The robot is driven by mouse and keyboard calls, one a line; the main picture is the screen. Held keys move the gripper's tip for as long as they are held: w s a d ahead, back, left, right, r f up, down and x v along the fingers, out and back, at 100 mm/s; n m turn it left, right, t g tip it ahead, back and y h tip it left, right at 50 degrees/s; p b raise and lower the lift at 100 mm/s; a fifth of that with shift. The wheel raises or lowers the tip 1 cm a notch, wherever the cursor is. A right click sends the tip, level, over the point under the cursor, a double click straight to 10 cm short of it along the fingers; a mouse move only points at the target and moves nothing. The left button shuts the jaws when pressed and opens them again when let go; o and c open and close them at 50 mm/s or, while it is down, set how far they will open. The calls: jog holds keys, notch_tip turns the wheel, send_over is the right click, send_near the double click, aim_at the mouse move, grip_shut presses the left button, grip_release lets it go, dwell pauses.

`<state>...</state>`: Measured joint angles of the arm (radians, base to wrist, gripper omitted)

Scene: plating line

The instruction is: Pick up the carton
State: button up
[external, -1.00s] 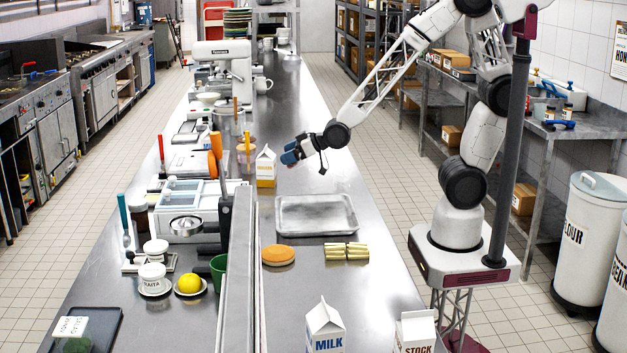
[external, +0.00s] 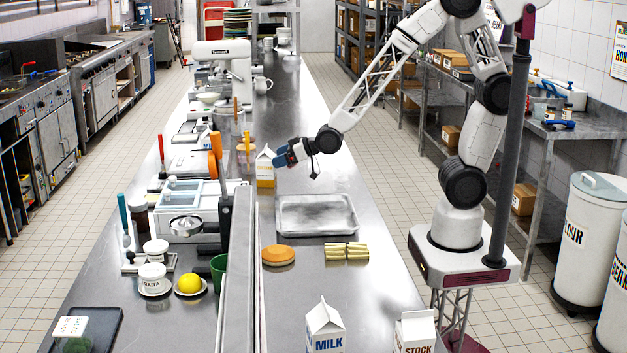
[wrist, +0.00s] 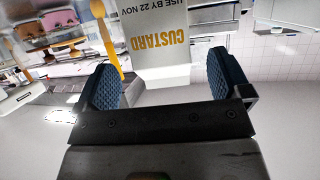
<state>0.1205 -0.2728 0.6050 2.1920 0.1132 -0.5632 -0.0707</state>
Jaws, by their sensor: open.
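The custard carton (external: 265,169), white with a yellow band, stands upright on the steel counter near the divider. My gripper (external: 281,157) is low beside its right side, fingers pointing at it. In the wrist view the carton (wrist: 165,40) fills the top middle, its CUSTARD label upside down, between the lines of the two blue fingers (wrist: 165,85). The fingers are open with empty space between them, and the carton appears just beyond or between the tips; I cannot tell which. Two other cartons, MILK (external: 325,328) and STOCK (external: 414,333), stand at the counter's near end.
A metal tray (external: 316,232) lies in front of the carton. The raised divider (external: 238,280) runs along the left. The counter right of the carton is clear.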

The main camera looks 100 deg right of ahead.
aim_at(266, 150)
jog(key=shift+w+f, duration=0.1)
jog(key=shift+w, duration=0.2)
jog(key=shift+x, duration=2.45)
jog(key=c, duration=1.3)
jog(key=shift+c, duration=0.2)
jog(key=shift+r, duration=0.2)
jog(key=shift+r, duration=0.75)
notch_tip(266, 150, up, 2)
jog(key=shift+r, duration=0.1)
jog(key=s+a+r, duration=0.1)
jog(key=s+a, duration=0.1)
jog(key=s, duration=1.3)
jog(key=shift+s, duration=0.4)
